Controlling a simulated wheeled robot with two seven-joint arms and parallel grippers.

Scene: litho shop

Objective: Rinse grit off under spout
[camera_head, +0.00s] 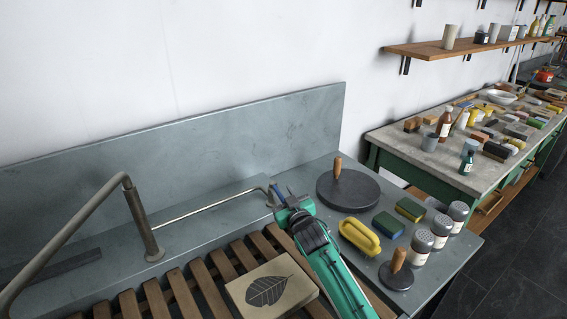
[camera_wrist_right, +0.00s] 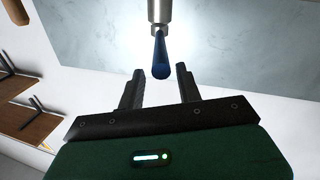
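The litho stone (camera_head: 265,290), a pale slab with a dark leaf drawing, lies flat on a wooden slatted rack (camera_head: 207,290). A grey bent spout pipe (camera_head: 75,232) rises from a post behind the rack and runs out of frame at lower left. A thin metal rod (camera_head: 215,206) runs right from the post to my right gripper (camera_head: 280,194). In the right wrist view, a blue-ended metal rod (camera_wrist_right: 160,55) points between the fingertips of my gripper (camera_wrist_right: 159,78), with gaps on both sides. The right gripper is open. My left gripper is out of view.
On the grey counter right of my arm are a round black disc (camera_head: 348,190) with a wooden handle, a yellow-handled tool (camera_head: 359,237), two sponges (camera_head: 388,224), several shakers (camera_head: 421,246) and a small knobbed disc (camera_head: 397,272). A cluttered bench (camera_head: 400,142) stands beyond.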

